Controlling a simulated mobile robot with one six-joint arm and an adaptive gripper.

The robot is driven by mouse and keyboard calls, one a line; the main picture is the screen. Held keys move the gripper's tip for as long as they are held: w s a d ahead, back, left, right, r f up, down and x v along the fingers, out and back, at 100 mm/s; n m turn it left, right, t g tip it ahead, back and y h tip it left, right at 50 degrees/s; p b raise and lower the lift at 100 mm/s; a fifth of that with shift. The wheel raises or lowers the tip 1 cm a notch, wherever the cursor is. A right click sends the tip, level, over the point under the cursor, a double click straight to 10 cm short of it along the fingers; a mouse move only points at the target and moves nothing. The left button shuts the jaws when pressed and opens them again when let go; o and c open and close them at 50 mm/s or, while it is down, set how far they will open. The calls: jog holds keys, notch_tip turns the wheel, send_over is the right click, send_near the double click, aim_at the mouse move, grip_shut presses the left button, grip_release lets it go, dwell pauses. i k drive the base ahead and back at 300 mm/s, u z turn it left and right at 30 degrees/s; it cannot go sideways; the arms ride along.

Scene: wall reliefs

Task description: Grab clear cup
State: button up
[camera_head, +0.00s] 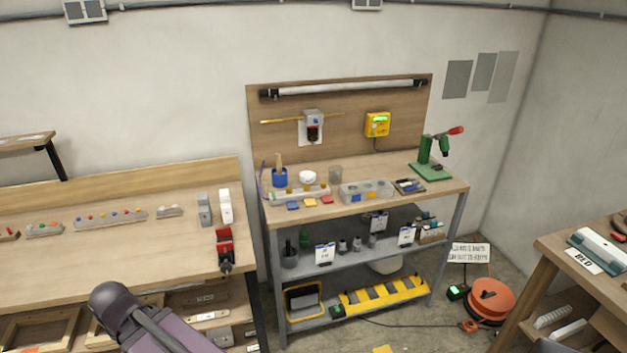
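A clear, greyish see-through cup (335,174) stands upright on the top of the middle workbench (445,187), toward the back. It is just right of a small white bowl (307,177) and behind a clear compartment box (367,190). Nothing holds the cup. Part of my arm, dark and purple, shows at the bottom left, well in front of the bench and apart from the cup. My gripper is not visible in this view.
A blue holder (279,178) stands left of the bowl, and a green press (430,160) stands at the bench's right end. A wooden back panel (280,100) rises behind. A left bench (130,250) carries button strips. An orange reel (490,300) lies on the floor.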

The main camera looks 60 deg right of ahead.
aim_at(336, 175)
jog(key=u, duration=0.45)
jog(key=k, duration=0.2)
jog(key=u, duration=1)
jog(key=k, duration=1.3)
jog(key=z, duration=3.4)
jog(key=i, duration=0.1)
jog(key=u, duration=1.95)
